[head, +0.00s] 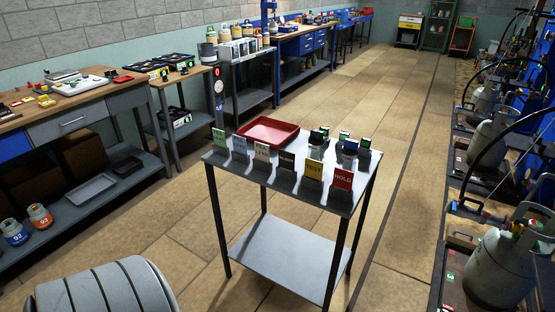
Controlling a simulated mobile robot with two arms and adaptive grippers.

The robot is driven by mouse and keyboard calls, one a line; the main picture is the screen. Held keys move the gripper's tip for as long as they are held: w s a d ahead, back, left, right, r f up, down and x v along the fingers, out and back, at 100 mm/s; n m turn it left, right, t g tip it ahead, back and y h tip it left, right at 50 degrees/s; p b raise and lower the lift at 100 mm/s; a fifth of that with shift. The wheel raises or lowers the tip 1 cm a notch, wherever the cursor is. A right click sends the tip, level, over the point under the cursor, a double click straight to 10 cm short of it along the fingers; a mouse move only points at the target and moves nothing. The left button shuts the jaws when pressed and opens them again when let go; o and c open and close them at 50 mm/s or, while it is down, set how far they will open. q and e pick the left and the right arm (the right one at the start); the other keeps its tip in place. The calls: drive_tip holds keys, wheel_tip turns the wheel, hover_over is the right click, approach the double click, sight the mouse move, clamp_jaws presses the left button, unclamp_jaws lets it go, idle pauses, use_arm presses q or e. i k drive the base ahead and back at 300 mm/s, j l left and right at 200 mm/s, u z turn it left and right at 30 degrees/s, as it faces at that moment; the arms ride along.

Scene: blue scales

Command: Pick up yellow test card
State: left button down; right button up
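The yellow test card (313,170) stands upright in a dark holder near the front edge of a small grey table (225,160) in the middle of the head view. It reads "TEST". A black card (287,160) stands to its left and a red card (343,179) reading "HOLD" stands to its right. Neither of my grippers shows in this view.
Farther left in the row are a cream card (262,152), a blue-grey card (239,144) and a green card (219,138). A red tray (268,131) and small containers (348,150) sit behind. A workbench (75,110) is left; gas cylinders (490,138) line the right. Floor between is clear.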

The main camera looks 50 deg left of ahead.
sight(313, 169)
drive_tip(key=u, duration=1.2)
drive_tip(key=z, duration=0.3)
